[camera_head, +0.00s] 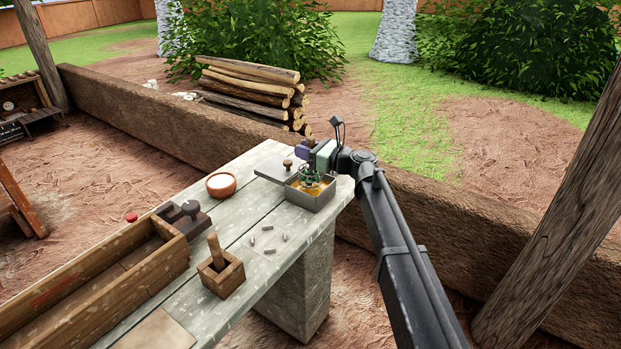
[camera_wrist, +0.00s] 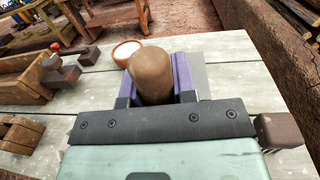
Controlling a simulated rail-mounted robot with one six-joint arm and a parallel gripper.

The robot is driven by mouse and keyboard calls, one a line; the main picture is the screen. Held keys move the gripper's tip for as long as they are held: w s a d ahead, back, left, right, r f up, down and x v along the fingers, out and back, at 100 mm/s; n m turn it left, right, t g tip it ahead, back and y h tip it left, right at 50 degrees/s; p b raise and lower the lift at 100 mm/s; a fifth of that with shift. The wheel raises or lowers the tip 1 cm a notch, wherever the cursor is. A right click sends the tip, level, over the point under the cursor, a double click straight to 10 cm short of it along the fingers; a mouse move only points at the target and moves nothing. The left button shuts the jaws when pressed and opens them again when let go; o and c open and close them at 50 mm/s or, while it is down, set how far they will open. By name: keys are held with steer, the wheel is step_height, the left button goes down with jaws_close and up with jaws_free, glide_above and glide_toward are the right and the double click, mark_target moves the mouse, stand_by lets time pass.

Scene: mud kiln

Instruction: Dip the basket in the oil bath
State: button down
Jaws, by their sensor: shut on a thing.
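The oil bath (camera_head: 312,203) is a square grey metal tray with orange oil, at the far end of the table. The basket (camera_head: 310,180) is small, green and wire-like. It sits within the bath's walls, and oil shows around it. How deep it sits in the oil is hard to tell. My gripper (camera_head: 303,149), with purple fingers, is above the bath. In the wrist view it is shut on a rounded brown handle (camera_wrist: 153,75), which appears to be the basket's. The basket itself is hidden in that view.
A grey plate with a brown knob (camera_head: 288,164) lies beside the bath. A bowl of white stuff (camera_head: 221,184), small grey pieces (camera_head: 268,240), a wooden box with a handle (camera_head: 220,274) and a long wooden trough (camera_head: 95,285) are on the table. The near right edge drops off.

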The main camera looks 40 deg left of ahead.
mark_target(305, 167)
steer(key=shift+r+p, duration=1.7)
steer(key=shift+r, duration=0.35)
step_height(305, 167, up, 3)
steer(key=p, duration=0.3)
